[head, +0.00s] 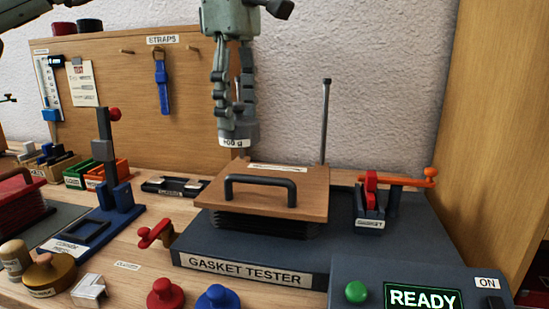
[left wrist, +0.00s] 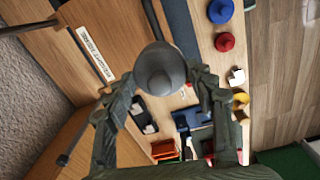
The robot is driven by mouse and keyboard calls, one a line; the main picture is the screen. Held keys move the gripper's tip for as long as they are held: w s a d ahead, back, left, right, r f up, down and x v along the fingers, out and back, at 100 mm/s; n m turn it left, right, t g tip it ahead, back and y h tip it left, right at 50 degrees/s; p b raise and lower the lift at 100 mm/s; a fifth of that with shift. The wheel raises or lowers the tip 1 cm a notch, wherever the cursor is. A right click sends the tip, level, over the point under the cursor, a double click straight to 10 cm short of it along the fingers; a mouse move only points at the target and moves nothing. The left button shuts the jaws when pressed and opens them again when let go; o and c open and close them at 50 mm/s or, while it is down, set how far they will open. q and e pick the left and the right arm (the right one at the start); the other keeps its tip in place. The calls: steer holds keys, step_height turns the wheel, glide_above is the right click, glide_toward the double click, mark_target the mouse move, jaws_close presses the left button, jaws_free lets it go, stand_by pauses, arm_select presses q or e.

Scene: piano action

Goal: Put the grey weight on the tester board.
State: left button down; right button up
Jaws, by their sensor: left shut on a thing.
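My left gripper (head: 235,108) is shut on the grey weight (head: 238,134), a grey piece with a white label. It holds the weight upright near the back left edge of the tester board (head: 305,197); the gap between them is hard to judge. The board is a wooden plate with a black handle (head: 260,181) and a label strip, on black bellows of the gasket tester (head: 245,270). In the left wrist view the weight (left wrist: 160,68) sits between both fingers (left wrist: 162,80), with the board (left wrist: 105,20) beyond it to the upper left. My right gripper is not in view.
A thin upright rod (head: 325,120) stands behind the board. A red clamp (head: 370,190) with an orange lever is right of it. A red lever (head: 157,233) is at the front left. The corner press (head: 95,225) stands at left. A panel (head: 420,295) reads READY.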

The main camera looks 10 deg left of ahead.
arm_select(q)
steer(key=shift+w+d+f+p, duration=0.3)
steer(key=shift+w+d+f, duration=0.25)
steer(key=shift+w+f, duration=1.1)
steer(key=shift+w+d+f+p, duration=0.3)
steer(key=shift+w+d+f, duration=0.2)
steer(key=shift+w+f, duration=1.1)
steer(key=shift+w+d+f+p, duration=0.3)
steer(key=shift+w+d+f, duration=0.25)
steer(key=shift+w+f, duration=1.05)
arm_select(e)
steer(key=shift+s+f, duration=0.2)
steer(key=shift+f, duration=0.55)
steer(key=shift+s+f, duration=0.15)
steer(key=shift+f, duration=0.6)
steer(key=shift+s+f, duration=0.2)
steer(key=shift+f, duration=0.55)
arm_select(q)
steer(key=shift+f, duration=0.2)
steer(key=c, duration=0.6)
jaws_free()
steer(key=shift+s+f, duration=0.1)
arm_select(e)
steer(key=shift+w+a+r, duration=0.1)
arm_select(q)
step_height(320, 180, up, 8)
steer(key=shift+s+f, duration=0.1)
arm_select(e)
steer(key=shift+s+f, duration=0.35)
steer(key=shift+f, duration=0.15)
